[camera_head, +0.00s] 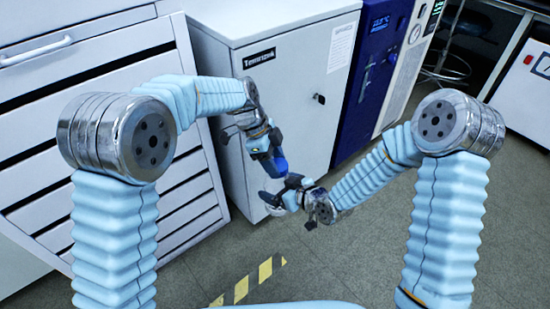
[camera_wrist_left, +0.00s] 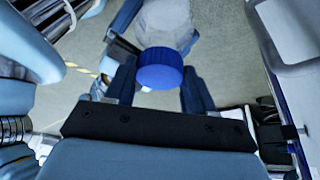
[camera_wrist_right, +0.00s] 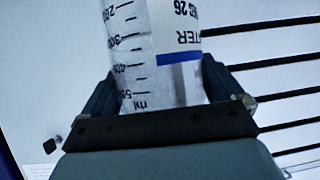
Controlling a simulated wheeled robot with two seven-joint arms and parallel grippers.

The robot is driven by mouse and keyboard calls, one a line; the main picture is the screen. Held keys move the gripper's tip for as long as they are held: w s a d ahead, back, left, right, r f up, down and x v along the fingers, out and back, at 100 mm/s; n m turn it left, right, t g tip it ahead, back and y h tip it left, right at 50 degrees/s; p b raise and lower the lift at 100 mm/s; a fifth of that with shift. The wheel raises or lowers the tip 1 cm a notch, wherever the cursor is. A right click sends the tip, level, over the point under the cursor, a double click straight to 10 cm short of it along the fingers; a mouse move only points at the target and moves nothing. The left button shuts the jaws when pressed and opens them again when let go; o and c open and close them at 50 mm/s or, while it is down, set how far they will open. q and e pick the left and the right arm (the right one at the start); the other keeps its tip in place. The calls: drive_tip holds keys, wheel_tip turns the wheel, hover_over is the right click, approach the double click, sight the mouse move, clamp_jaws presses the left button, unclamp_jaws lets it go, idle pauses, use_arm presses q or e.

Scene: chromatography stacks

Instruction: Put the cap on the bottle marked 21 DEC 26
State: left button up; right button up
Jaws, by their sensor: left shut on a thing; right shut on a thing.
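A blue cap (camera_wrist_left: 160,72) is between the fingers of my left gripper (camera_wrist_left: 160,92); it also shows in the head view (camera_head: 281,164). A clear bottle (camera_wrist_left: 166,22) lies directly beyond the cap in the left wrist view; whether they touch is unclear. My right gripper (camera_wrist_right: 160,95) is shut around the bottle's body (camera_wrist_right: 135,70). In the right wrist view it has a millilitre scale and a white label (camera_wrist_right: 178,35) with a blue stripe; "TER" and "26" are legible, the rest is cut off. In the head view the bottle (camera_head: 269,199) is small, near my right gripper (camera_head: 290,190).
A white cabinet (camera_head: 295,85) stands just behind the grippers. White drawers (camera_head: 95,110) are at the left and a blue-fronted unit (camera_head: 368,85) is at the right. Grey floor (camera_head: 345,260) with a yellow-striped line (camera_head: 242,288) lies below.

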use_arm(q)
drive_tip(key=shift+f, duration=0.35)
drive_tip(key=shift+f, duration=0.5)
idle(0.3)
drive_tip(key=shift+f, duration=0.1)
use_arm(e)
drive_tip(key=c, duration=0.5)
use_arm(q)
drive_tip(key=m, duration=0.1)
drive_tip(key=m+g, duration=0.1)
drive_tip(key=m, duration=0.2)
drive_tip(key=shift+w+d+m+y, duration=0.15)
drive_tip(key=shift+w+m+y, duration=0.15)
drive_tip(key=shift+y, duration=0.1)
drive_tip(key=shift+m+g+y, duration=0.3)
drive_tip(key=shift+m+g, duration=0.2)
drive_tip(key=shift+m, duration=0.5)
drive_tip(key=o, duration=1)
drive_tip(key=shift+r, duration=2.3)
